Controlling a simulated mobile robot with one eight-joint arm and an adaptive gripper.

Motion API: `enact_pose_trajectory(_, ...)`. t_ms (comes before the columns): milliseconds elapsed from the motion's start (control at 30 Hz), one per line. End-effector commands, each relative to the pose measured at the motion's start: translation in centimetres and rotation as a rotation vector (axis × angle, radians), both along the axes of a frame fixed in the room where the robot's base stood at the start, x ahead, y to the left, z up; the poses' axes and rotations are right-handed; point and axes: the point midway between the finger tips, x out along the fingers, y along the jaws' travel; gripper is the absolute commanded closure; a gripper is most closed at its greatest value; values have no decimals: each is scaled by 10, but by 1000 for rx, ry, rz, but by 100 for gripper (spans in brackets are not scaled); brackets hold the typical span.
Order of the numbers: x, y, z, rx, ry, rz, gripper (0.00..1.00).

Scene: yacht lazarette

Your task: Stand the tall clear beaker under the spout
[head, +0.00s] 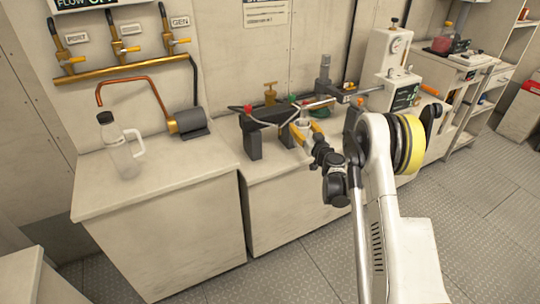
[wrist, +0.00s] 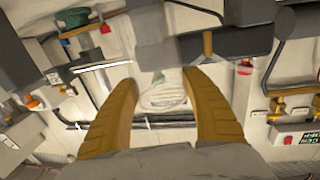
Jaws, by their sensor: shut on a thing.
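My gripper (head: 304,128) is at the black bench rig, with its yellow fingers around a small clear vessel (head: 303,121), which looks like the beaker. In the wrist view, the clear vessel (wrist: 163,92) shows between the two fingers (wrist: 162,75), seen nearly end-on. Its base and what it rests on are hidden. A copper spout (head: 103,82) curves over the left counter from a dark cylinder with a brass end (head: 190,123). A clear jug with a black cap and handle (head: 122,150) stands on that counter, below and slightly right of the spout's tip.
The left counter (head: 175,190) has free room at its front. A black rig (head: 262,122) with red and green knobs stands on the middle counter beside my gripper. A white instrument (head: 392,62) is to the right. Labelled valves (head: 118,45) line the wall above the spout.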

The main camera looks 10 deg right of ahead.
Motion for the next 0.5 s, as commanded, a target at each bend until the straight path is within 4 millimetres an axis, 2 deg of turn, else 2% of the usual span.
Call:
enact_pose_trajectory(33, 4, 14, -13, 0, 0, 5, 77)
enact_pose_trajectory(233, 19, 61, -42, 0, 0, 5, 77)
enact_pose_trajectory(367, 25, 80, -53, 0, 0, 3, 77)
enact_pose_trajectory(500, 27, 87, -57, 0, 0, 0, 77)
